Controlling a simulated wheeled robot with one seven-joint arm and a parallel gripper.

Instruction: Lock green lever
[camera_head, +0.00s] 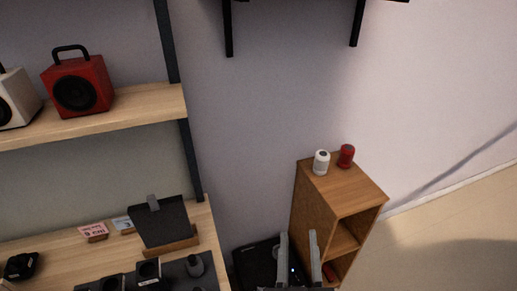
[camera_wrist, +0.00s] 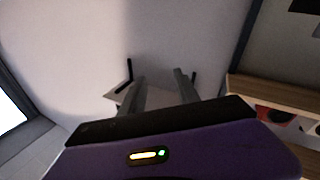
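I cannot make out a green lever in either view. My gripper (camera_head: 299,240) is at the bottom of the head view, its two grey fingers upright and apart with nothing held between them. It appears in front of the lower part of a small wooden cabinet (camera_head: 310,218). In the wrist view my gripper (camera_wrist: 158,76) also shows its fingers spread, pointing toward a pale wall and a bracketed wall shelf (camera_wrist: 122,94).
A wooden shelf (camera_head: 140,108) at left holds a red speaker (camera_head: 78,88) and a white speaker (camera_head: 16,98). A lower wooden surface (camera_head: 60,249) carries a dark tilted panel (camera_head: 160,224) and small black devices. White (camera_head: 321,163) and red (camera_head: 346,156) cylinders stand on the cabinet. Floor at right is clear.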

